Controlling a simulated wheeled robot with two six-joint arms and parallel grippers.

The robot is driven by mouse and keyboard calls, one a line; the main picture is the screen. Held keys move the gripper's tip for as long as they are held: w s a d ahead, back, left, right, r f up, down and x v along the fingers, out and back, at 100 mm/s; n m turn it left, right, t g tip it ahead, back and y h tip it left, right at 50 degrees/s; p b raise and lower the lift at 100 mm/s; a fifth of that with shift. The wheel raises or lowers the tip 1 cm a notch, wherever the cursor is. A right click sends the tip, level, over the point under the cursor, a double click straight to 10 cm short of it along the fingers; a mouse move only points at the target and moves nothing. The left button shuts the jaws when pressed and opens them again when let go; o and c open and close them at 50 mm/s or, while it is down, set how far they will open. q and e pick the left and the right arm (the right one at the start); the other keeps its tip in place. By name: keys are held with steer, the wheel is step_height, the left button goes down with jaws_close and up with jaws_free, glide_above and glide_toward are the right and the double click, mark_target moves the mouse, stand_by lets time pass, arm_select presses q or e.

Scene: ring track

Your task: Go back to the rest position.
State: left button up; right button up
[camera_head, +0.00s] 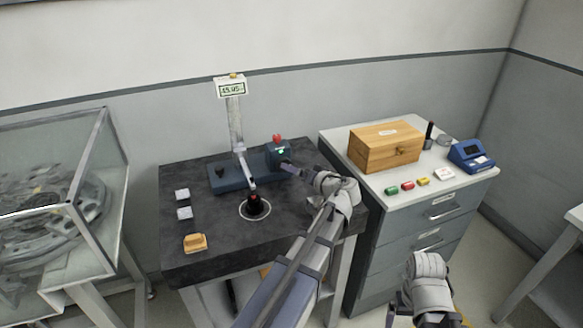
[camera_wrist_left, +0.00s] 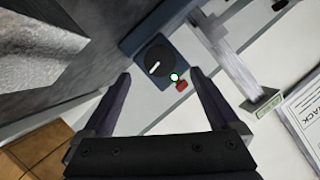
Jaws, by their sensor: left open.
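My left gripper (camera_head: 287,167) reaches over the dark table, close to the dark blue control box (camera_head: 277,153) with a red knob on top. In the left wrist view my left gripper (camera_wrist_left: 158,74) is open with nothing between its fingers. Beyond the fingertips that view shows the box's face with a round black dial (camera_wrist_left: 155,56), a green light and a red knob (camera_wrist_left: 181,86). I cannot tell the exact gap to the box. My right wrist (camera_head: 430,285) hangs at the lower right, and its fingers are not clearly visible.
The blue stand (camera_head: 225,178) carries a post with a display (camera_head: 232,89). Small blocks lie at the table's left. A drawer cabinet (camera_head: 395,245) with a wooden box (camera_head: 385,148) stands right, a glass case (camera_head: 95,190) left.

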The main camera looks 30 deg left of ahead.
arm_select(q)
steer(key=shift+s+d+r, duration=0.1)
steer(key=shift+s+d, duration=0.05)
steer(key=shift+d, duration=0.1)
steer(key=b+x, duration=0.2)
steer(key=x, duration=0.6)
stand_by(0.5)
